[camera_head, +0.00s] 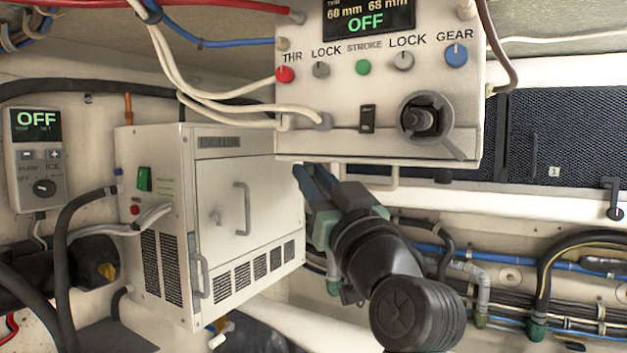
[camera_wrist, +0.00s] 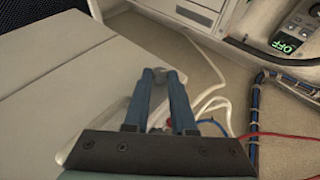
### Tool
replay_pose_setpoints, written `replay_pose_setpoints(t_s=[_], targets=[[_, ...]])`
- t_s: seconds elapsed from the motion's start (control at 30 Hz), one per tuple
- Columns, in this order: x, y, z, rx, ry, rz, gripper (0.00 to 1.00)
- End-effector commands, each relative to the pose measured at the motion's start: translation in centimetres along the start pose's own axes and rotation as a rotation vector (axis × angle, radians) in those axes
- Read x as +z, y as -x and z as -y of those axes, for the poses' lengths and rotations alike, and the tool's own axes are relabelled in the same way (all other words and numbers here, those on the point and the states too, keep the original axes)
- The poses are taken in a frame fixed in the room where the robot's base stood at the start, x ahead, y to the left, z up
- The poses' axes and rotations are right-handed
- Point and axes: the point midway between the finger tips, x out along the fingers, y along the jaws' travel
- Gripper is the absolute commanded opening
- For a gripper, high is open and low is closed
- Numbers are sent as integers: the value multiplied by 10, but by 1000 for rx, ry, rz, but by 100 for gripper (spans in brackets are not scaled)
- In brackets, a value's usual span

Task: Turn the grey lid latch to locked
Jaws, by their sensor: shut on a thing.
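In the wrist view, my gripper (camera_wrist: 160,76) has its two blue fingers closed around a small grey piece, which looks like the grey lid latch (camera_wrist: 160,73). The latch stands by the edge of a broad cream panel (camera_wrist: 75,90). In the head view, my gripper (camera_head: 310,172) reaches up and left under the lower left corner of the control box. The latch cannot be made out there, and its locked or unlocked setting cannot be read in either view.
The control box (camera_head: 378,105) hangs close above my gripper. A white vented cabinet (camera_head: 215,225) stands at its left. White cables (camera_wrist: 212,95) run beside the fingers. A dark latch (camera_head: 613,198) sits at the far right, by a mesh panel (camera_head: 570,130). Hoses line the lower right.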

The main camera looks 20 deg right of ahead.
Motion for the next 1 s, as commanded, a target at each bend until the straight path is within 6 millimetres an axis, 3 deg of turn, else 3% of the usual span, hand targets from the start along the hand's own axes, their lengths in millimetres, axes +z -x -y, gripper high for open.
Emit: replay_pose_setpoints(t_s=[0.1, 0.13, 0.3, 1.0], targets=[[0, 0, 0, 0, 0, 1, 0], [0, 0, 0, 1, 0, 1, 26], [0, 0, 0, 2, 1, 0, 54], [3, 2, -2, 10, 1, -2, 54]])
